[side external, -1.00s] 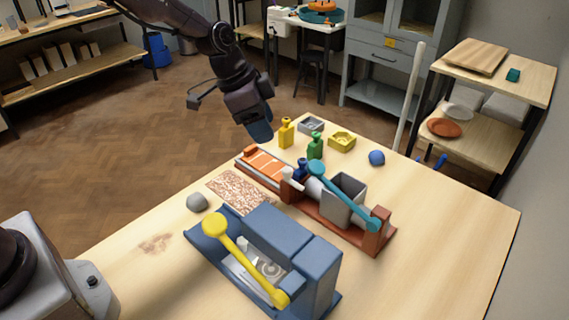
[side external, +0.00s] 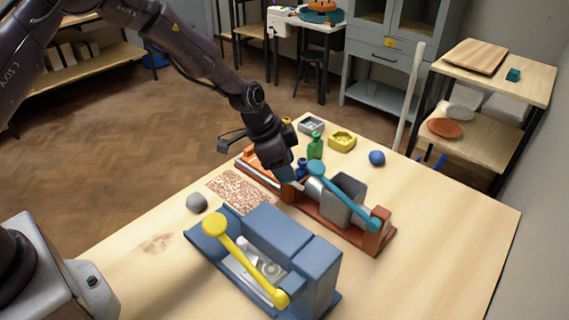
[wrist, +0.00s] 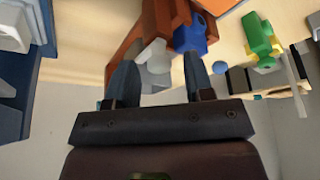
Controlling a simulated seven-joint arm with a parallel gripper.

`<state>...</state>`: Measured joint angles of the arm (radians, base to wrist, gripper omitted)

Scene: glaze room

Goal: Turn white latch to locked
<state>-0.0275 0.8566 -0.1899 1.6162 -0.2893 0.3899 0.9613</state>
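The white latch (wrist: 157,55) shows in the wrist view as a pale rounded knob beside the red-brown fixture (wrist: 163,14). In the side view only a small pale bit of the latch (side external: 298,185) shows past my gripper, at the left end of the red-brown fixture (side external: 335,230). My gripper (wrist: 160,62) is open, with its fingers on either side of the white knob and a gap visible to the right finger. In the side view my gripper (side external: 287,178) points down at the latch and hides most of it. Whether a finger touches it I cannot tell.
A teal lever (side external: 340,195) lies across the fixture, by a grey box (side external: 348,188). A blue fixture with a yellow lever (side external: 245,260) stands in front. The table's right side is clear.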

